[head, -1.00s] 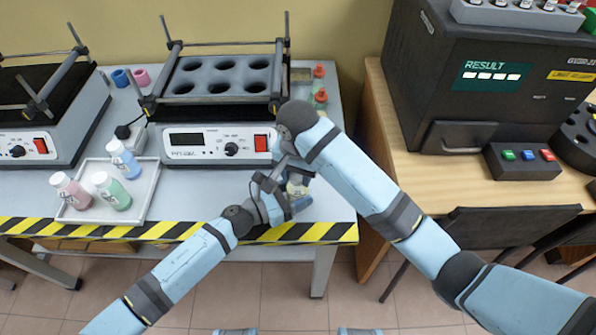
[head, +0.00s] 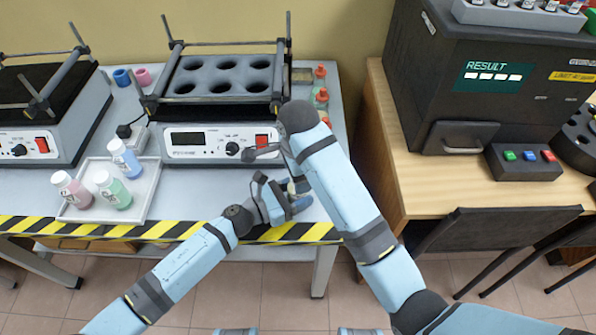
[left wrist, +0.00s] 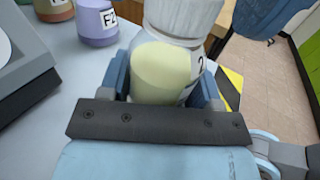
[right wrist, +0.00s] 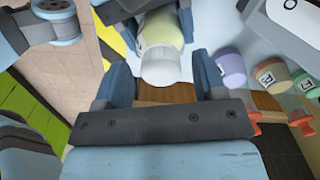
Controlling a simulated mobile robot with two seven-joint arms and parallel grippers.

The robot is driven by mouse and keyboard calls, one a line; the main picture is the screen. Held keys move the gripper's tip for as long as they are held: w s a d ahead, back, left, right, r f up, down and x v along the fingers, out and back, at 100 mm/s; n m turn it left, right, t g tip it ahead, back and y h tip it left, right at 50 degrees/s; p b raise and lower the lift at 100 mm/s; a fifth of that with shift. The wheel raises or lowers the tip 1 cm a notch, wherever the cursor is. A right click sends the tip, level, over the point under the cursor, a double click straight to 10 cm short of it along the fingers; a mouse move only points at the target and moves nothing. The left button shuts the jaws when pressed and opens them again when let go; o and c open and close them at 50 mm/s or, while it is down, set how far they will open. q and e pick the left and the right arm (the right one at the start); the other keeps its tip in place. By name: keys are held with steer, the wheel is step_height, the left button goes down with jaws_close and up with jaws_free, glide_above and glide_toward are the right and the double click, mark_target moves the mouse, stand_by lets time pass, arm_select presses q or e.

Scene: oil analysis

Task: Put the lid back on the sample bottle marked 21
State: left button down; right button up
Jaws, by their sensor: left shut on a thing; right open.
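My left gripper (head: 288,203) is shut on a sample bottle (left wrist: 165,75) of pale yellow liquid near the bench's front edge. Its label shows only part of a "2" in the left wrist view. A white lid (left wrist: 185,18) sits on the bottle's top; its lid also shows in the right wrist view (right wrist: 160,68). I cannot tell how tightly it is seated. My right gripper (right wrist: 160,85) is open, with the lid end of the bottle between and just beyond its fingertips. In the head view my arms hide most of the bottle.
A tray (head: 78,214) with pink, blue and green bottles stands on the left. A heater block with holes (head: 222,72) is behind my grippers. Orange-topped bottles (head: 320,95) stand at the bench's back right. The analyser (head: 450,100) is on the wooden table at right.

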steer(key=shift+c, duration=0.2)
steer(key=shift+w+d+f, duration=0.2)
steer(key=shift+d, duration=0.15)
steer(key=w+a+r+n+t+y, duration=0.1)
steer(key=a+r+n, duration=0.25)
steer(key=n, duration=0.85)
steer(key=w+a+r+n+t, duration=0.1)
steer(key=a+r+n, duration=0.3)
steer(key=n, duration=0.7)
steer(key=d+n, duration=0.2)
steer(key=n, duration=0.3)
steer(key=s+d+n+g, duration=0.1)
steer(key=n, duration=0.4)
steer(key=s+d+n, duration=0.1)
steer(key=d+n, duration=0.1)
steer(key=n, duration=0.4)
steer(key=shift+s+d+r+g+h, duration=0.1)
steer(key=shift+d+r+g+h, duration=0.2)
steer(key=shift+d+r+h, duration=0.1)
steer(key=shift+s+d+f+n, duration=0.1)
steer(key=shift+d+n, duration=0.5)
steer(key=shift+n, duration=0.4)
